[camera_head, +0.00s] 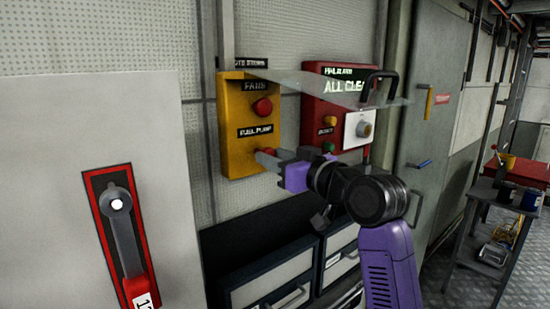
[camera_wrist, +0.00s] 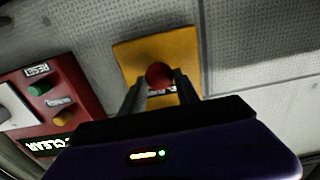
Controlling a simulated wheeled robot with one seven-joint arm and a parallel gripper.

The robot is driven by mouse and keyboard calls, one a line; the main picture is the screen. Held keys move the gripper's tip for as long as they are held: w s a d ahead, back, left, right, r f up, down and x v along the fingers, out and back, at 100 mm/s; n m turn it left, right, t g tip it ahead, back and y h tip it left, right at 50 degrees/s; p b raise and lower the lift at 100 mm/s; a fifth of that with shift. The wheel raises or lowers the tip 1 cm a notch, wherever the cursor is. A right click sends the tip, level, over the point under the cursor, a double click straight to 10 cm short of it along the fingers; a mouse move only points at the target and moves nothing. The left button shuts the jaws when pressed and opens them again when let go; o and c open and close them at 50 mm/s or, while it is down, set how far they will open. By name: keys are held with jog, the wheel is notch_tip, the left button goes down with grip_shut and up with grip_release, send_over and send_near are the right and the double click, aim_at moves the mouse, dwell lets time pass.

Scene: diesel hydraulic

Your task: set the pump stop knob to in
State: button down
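A yellow box (camera_head: 236,128) on the wall carries two red knobs. The upper red knob (camera_head: 263,108) sits below a "FANS" label. The lower red knob (camera_head: 265,152), the pump one, sits below a "FUEL PUMP" label (camera_head: 255,131) and is partly hidden by my gripper. My gripper (camera_head: 266,158) reaches in from the right at the lower knob. In the wrist view, which is upside down, the red knob (camera_wrist: 159,75) lies between the two fingertips of my gripper (camera_wrist: 159,82). The fingers are apart, one on each side; I cannot tell whether they touch it.
A red box (camera_head: 312,112) with green and yellow buttons and a lit "ALL CLEAR" sign is to the right. A clear panel with a black handle (camera_head: 380,84) juts out above my arm. A red-framed lever (camera_head: 122,225) is at left, and dark drawers (camera_head: 262,268) are below.

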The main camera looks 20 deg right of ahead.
jog(key=shift+x, duration=0.9)
jog(key=c, duration=0.9)
grip_release()
jog(key=b+v, duration=0.2)
jog(key=v, duration=0.5)
jog(key=shift+s, duration=0.35)
jog(key=shift+d+r, duration=0.1)
jog(key=shift+d, duration=0.05)
